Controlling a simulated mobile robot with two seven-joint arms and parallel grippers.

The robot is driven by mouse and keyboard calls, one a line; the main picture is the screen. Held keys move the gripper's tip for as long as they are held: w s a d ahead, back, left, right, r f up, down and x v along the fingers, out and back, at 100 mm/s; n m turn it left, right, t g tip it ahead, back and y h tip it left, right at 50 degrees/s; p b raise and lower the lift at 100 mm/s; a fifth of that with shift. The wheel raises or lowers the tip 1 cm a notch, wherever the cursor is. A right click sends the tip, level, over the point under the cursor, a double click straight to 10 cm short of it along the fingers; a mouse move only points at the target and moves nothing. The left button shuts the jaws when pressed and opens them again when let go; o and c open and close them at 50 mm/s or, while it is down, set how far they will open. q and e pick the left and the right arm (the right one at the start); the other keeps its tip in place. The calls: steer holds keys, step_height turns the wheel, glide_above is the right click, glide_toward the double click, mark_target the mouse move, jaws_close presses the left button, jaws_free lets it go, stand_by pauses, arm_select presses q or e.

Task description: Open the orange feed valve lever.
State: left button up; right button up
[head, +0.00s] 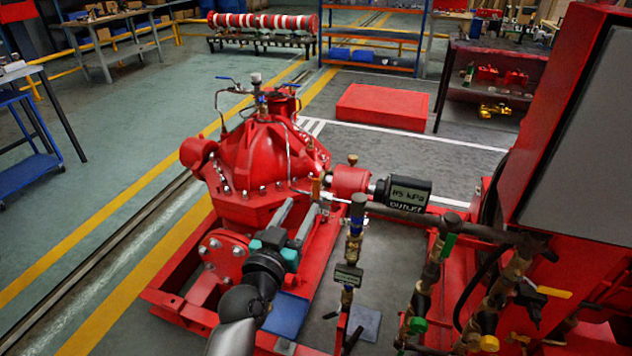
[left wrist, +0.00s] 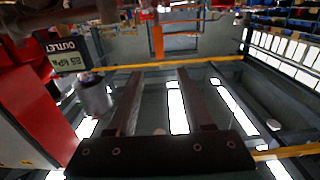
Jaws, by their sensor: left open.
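A small upright orange lever (head: 316,189) shows on the pipework between the red pump and the red cylinder in the head view. A second orange-yellow lever (head: 553,292) sticks out from the valves at the lower right. I cannot tell for sure which one is the feed valve lever. My left gripper (head: 302,205) is open and empty, its fingers pointing away just below the upright lever. I cannot tell whether they touch anything. My right gripper is not in view.
The red pump (head: 262,160) stands left of the fingers. A black outlet gauge (head: 404,193) reading 85 kPa is close on the right and also shows in the left wrist view (left wrist: 62,55). Vertical brass valves (head: 354,245) and a grey cabinet (head: 580,130) crowd the right.

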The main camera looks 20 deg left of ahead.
mark_target(315, 182)
arm_select(q)
steer(key=w+b, duration=0.1)
steer(key=w, duration=0.9)
steer(key=shift+w+d, duration=0.15)
steer(key=shift+w, duration=0.05)
jaws_close()
stand_by(1.2)
